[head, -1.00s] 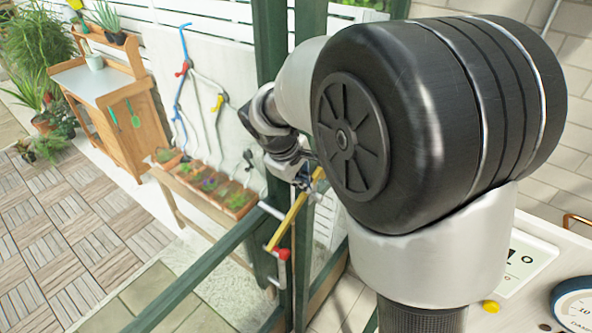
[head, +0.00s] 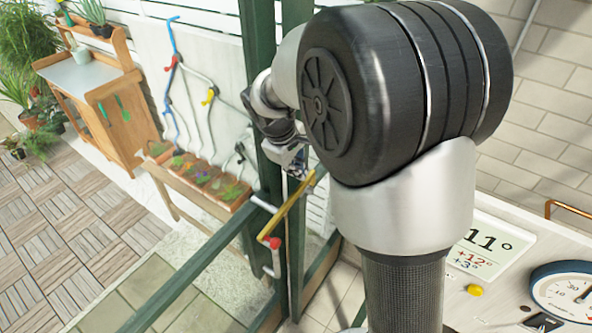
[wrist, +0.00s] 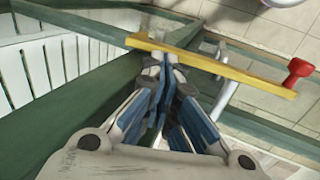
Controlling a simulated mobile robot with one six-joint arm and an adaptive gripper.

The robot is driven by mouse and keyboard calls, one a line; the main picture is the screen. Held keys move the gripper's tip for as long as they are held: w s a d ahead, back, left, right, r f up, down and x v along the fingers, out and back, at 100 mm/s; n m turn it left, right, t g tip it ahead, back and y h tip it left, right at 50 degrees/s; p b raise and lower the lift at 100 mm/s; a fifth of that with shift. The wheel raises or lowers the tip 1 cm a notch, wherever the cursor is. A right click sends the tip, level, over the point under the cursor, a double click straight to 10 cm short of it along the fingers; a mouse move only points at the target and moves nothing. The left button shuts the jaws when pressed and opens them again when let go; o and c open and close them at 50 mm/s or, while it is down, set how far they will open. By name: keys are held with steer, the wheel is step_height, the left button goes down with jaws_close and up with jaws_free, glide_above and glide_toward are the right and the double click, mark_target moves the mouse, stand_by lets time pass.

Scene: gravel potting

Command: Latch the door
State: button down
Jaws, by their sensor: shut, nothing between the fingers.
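The latch is a yellow bar (head: 292,208) with a red knob (head: 273,243) at its lower end. It sits at a slant across the green door frame (head: 264,110). In the wrist view the yellow bar (wrist: 215,66) runs across the picture, with the red knob (wrist: 298,70) at its right end. My gripper (wrist: 164,68) is shut and empty, its fingertips at the bar's left part. Whether they touch the bar I cannot tell. In the head view my gripper (head: 298,168) is partly hidden behind my arm, close to the bar's upper end.
A green rail (head: 200,262) runs to the lower left. A planter table (head: 205,180) and a wooden potting bench (head: 100,90) stand beyond. A counter with a dial (head: 570,292) is at right.

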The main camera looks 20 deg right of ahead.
step_height(320, 180, up, 10)
steer(key=m+b, duration=0.8)
steer(key=m, duration=1)
glide_toward(306, 181)
steer(key=x, duration=0.5)
steer(key=shift+d+f, duration=0.1)
steer(key=shift+d, duration=0.05)
steer(key=shift+w+f, duration=0.1)
steer(key=shift+f, duration=0.4)
